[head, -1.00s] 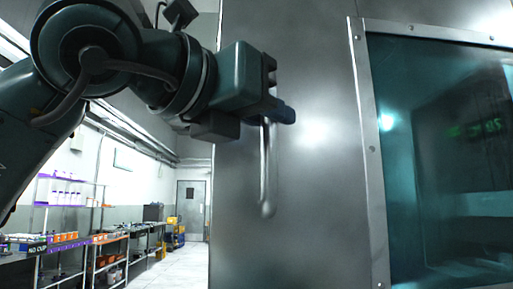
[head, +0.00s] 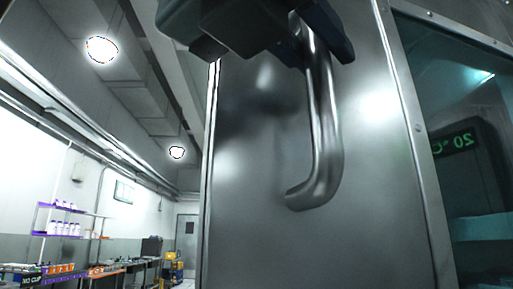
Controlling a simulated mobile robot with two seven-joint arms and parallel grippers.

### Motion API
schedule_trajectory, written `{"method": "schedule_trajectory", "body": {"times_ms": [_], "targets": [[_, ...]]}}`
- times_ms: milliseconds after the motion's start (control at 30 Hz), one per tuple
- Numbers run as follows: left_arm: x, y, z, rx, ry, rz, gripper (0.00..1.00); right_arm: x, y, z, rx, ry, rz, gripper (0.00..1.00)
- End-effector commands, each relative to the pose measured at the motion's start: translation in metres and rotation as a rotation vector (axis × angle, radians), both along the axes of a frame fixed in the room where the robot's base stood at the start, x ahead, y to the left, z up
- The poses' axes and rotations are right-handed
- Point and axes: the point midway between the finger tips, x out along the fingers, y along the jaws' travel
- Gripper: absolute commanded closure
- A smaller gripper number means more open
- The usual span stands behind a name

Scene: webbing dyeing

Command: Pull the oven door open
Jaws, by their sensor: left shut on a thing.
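The oven door (head: 255,225) is a large brushed-metal panel that fills the middle of the head view. Its vertical bar handle (head: 325,135) stands out from the panel, and its lower end bends back to the door. My left gripper (head: 318,45) is at the top of the view, shut on the upper part of the handle. Its fingers hide that part. A riveted frame borders the door's window (head: 450,70) at the right. My right gripper is not in view.
Through the window a green display (head: 453,144) reads mirrored "20 °C". At the left, a purple shelf (head: 62,205) with bottles and several benches (head: 95,275) line the wall. A far grey door (head: 186,235) and yellow items (head: 173,268) stand beyond.

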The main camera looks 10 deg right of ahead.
Motion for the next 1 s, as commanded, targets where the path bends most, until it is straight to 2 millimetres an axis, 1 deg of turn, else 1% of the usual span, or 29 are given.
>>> {"method": "schedule_trajectory", "body": {"times_ms": [133,167,400,633,733,867,1000], "targets": [[0.000,0.000,0.002,-0.004,-0.001,-0.002,1.00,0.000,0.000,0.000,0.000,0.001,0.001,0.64],[0.000,0.000,0.002,-0.004,-0.001,-0.002,0.81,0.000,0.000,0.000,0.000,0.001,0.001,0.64],[0.000,0.000,0.001,-0.002,0.000,-0.001,0.63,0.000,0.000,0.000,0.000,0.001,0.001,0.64],[0.000,0.001,0.001,-0.002,0.000,0.000,0.63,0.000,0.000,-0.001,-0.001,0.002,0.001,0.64],[-0.004,0.006,0.001,-0.003,-0.002,0.000,0.63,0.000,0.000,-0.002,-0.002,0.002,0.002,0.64],[-0.015,0.022,0.000,-0.006,-0.004,0.001,0.63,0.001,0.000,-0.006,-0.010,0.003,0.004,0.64],[-0.034,0.048,0.000,-0.005,-0.005,0.001,0.63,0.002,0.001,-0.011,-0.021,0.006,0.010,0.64]]}}
